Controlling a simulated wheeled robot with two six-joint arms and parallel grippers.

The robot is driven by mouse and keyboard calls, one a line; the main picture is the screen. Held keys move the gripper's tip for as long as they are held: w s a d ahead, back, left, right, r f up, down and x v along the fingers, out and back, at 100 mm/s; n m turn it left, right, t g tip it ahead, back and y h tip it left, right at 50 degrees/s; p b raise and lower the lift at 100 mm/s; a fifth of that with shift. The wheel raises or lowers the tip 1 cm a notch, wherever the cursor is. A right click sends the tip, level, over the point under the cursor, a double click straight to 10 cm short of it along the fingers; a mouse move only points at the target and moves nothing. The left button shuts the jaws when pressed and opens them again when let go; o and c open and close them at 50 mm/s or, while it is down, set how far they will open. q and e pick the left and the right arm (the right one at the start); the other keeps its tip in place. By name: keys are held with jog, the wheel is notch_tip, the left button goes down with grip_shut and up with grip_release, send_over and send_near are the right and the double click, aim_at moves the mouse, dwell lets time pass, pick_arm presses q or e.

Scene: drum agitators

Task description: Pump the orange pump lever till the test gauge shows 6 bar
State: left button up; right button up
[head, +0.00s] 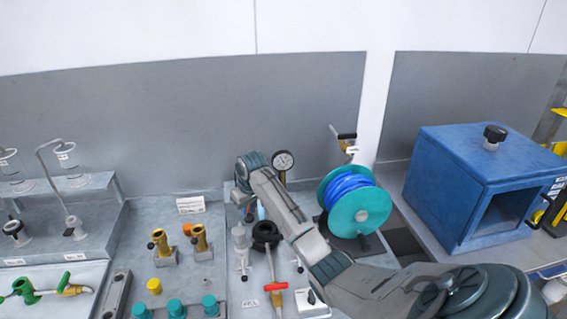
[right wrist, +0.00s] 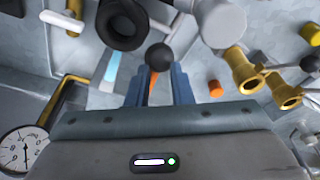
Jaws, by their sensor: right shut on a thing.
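The orange pump lever (right wrist: 153,84) shows in the right wrist view as a short orange strip with a dark ball knob (right wrist: 159,57) at its end. My right gripper (right wrist: 154,82) is shut on the lever, with its two blue-grey fingers on either side of it. In the head view my right gripper (head: 241,188) is at the back of the bench, and my arm hides the lever there. The round test gauge (head: 283,162) stands just right of the gripper. It also shows in the right wrist view (right wrist: 23,150), but I cannot read its value surely. My left gripper is not in view.
A black ring (head: 265,232) and a red-handled valve (head: 275,287) are in front of the gripper. Brass fittings (head: 200,240) stand to the left. A teal hose reel (head: 360,211) and a blue box (head: 455,185) stand to the right.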

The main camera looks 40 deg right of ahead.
jog(key=r+p, duration=0.2)
jog(key=r, duration=0.1)
jog(key=shift+w+d+r, duration=0.2)
jog(key=shift+w, duration=0.15)
jog(key=w+v, duration=0.2)
jog(key=v, duration=0.7)
jog(key=shift+w+d+r+b, duration=0.25)
jog(key=shift+w+b, duration=0.05)
jog(key=f, duration=0.4)
jog(key=s+f+b, duration=0.1)
jog(key=f, duration=0.8)
jog(key=shift+s+a+f+b, duration=0.2)
jog(key=shift+a+b, duration=0.15)
jog(key=shift+a, duration=0.05)
jog(key=r, duration=0.1)
jog(key=r+p, duration=0.1)
jog(key=w+r+p, duration=0.1)
jog(key=shift+d+r, duration=0.3)
jog(key=shift+r, duration=0.1)
jog(key=w+v, duration=0.1)
jog(key=v, duration=0.7)
jog(key=shift+w+d+r, duration=0.3)
jog(key=shift+w+r, duration=0.3)
jog(key=shift+w, duration=0.1)
